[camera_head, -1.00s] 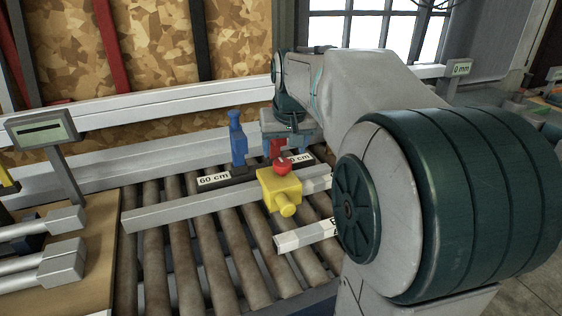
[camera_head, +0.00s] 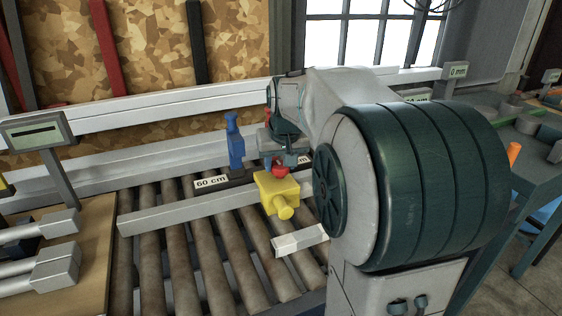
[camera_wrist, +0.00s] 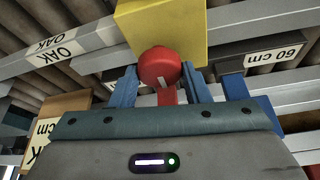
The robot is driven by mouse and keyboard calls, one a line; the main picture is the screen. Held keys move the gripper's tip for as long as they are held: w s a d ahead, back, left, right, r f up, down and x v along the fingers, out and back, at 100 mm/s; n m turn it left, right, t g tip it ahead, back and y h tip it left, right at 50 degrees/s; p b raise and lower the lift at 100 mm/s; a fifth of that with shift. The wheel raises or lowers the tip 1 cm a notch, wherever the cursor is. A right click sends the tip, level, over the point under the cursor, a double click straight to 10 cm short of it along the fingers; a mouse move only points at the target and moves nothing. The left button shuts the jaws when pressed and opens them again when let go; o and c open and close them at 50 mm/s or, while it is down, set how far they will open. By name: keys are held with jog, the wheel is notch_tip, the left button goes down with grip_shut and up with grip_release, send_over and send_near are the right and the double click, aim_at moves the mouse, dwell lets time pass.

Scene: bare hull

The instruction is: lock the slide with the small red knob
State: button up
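The small red knob (camera_head: 281,170) sits on a yellow block (camera_head: 275,190) on the slide bar above the rollers. In the wrist view the round knob (camera_wrist: 159,66), with a pale mark on it, is in front of the yellow block (camera_wrist: 170,25). My gripper (camera_head: 281,160) is just above and behind the knob. In the wrist view the blue fingers of my gripper (camera_wrist: 160,80) stand apart, one on each side of the knob. Contact with the knob cannot be told. A red strip (camera_wrist: 167,96) shows between the fingers, behind the knob.
A blue upright handle (camera_head: 235,142) stands left of my gripper by a 60 cm label (camera_head: 210,183). A pale bar end (camera_head: 299,240) lies below right of the yellow block. A display post (camera_head: 40,132) stands at the left. Brown rollers (camera_head: 185,260) fill the front.

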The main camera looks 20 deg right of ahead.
jog(key=shift+a+r+m+h+p, duration=0.1)
jog(key=shift+m+h+p, duration=0.35)
jog(key=shift+m, duration=0.65)
jog(key=m+g+h, duration=0.1)
jog(key=m, duration=0.2)
jog(key=shift+w+a, duration=0.1)
jog(key=shift+w, duration=0.05)
jog(key=m+g+h, duration=0.1)
jog(key=m, duration=0.2)
jog(key=m+g, duration=0.1)
jog(key=m, duration=0.2)
jog(key=shift+w+m+h, duration=0.1)
jog(key=shift+m+h, duration=0.2)
jog(key=shift+h, duration=0.05)
jog(key=o, duration=1)
jog(key=p+v, duration=0.2)
jog(key=v, duration=1.1)
jog(key=shift+a+r, duration=0.15)
jog(key=shift+r, duration=0.2)
